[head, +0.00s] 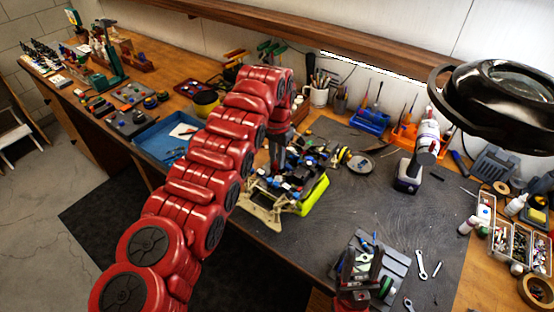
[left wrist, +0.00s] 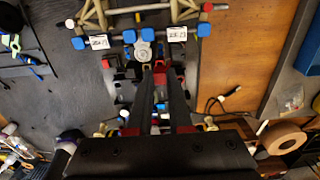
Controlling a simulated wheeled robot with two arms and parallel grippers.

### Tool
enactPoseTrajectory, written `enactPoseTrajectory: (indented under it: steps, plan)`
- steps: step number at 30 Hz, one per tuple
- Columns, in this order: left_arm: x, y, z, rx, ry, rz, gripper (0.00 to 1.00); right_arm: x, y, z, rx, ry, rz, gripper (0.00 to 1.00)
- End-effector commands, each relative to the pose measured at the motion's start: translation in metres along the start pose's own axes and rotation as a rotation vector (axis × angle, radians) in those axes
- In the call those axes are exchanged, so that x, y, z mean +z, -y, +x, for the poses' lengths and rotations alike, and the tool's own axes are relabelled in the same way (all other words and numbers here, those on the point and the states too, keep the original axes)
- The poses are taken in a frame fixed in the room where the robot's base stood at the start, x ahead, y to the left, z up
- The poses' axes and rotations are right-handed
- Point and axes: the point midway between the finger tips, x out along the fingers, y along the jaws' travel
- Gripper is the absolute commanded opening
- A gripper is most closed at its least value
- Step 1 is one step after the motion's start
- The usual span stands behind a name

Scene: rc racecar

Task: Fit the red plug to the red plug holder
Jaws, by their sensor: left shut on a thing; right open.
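The RC car chassis (head: 318,192) lies on the dark mat, with tan suspension arms, blue parts and a yellow-green bumper. My left gripper (head: 279,168) reaches down over the chassis, pointing at its middle. In the left wrist view, its two dark fingers (left wrist: 160,78) are nearly together over the chassis. They are shut on a small red piece, apparently the red plug (left wrist: 160,66). I cannot tell whether the plug touches the chassis. The red plug holder cannot be made out among the crowded parts.
A blue tray (head: 151,146) stands left of my arm. A cordless driver (head: 408,178) stands on the mat to the right. A black lamp head (head: 495,100) hangs at upper right.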

Motion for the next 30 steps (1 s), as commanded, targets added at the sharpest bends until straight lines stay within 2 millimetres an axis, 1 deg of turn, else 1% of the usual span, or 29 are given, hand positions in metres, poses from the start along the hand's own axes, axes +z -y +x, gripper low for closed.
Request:
enactPoseTrajectory:
  steps: [12, 30]
  plan:
    - [0.0, 0.0, 0.001, 0.0, 0.0, 0.0, 0.0, 0.0, 0.0, -0.002, 0.0, 0.0, 0.0, 0.5]
    - [0.0, 0.0, 0.016, 0.001, 0.001, 0.0, 0.0, 0.002, 0.001, -0.009, 0.0, 0.0, 0.0, 0.5]
